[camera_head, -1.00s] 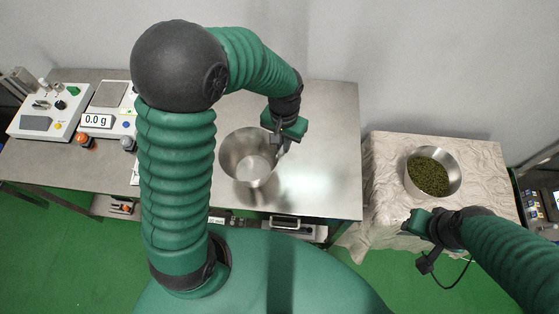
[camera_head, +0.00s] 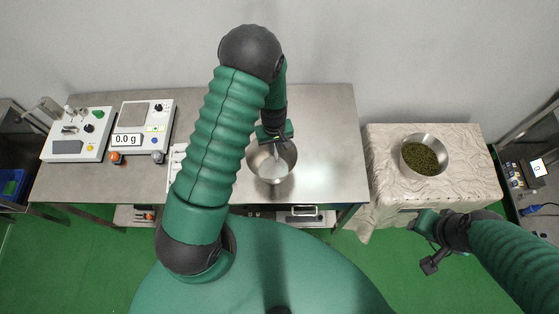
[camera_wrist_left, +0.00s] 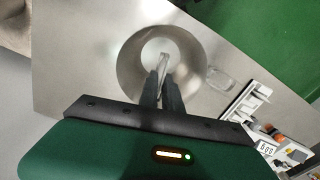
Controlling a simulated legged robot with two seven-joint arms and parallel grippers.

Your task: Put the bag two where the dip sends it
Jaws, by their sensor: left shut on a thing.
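My left gripper (camera_head: 274,138) is over the back of a round steel bowl (camera_head: 290,160) on the steel table. In the left wrist view its fingers (camera_wrist_left: 162,80) are closed on a thin pale thing (camera_wrist_left: 163,62), which lies in front of the open bowl (camera_wrist_left: 135,70). I cannot tell whether that thing is bag two, nor whether it touches the bowl. My right gripper (camera_head: 418,222) is low at the front edge of the cloth-covered table, apart from the bowl of green grains (camera_head: 408,150); its jaws are too small to read.
A scale (camera_head: 143,128) reading 0.0 g and a device with knobs (camera_head: 76,135) stand at the left of the steel table (camera_head: 325,120). A white rack (camera_head: 177,160) is partly behind my left arm. A clear shallow thing (camera_wrist_left: 222,78) lies beside the bowl. The table's right side is clear.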

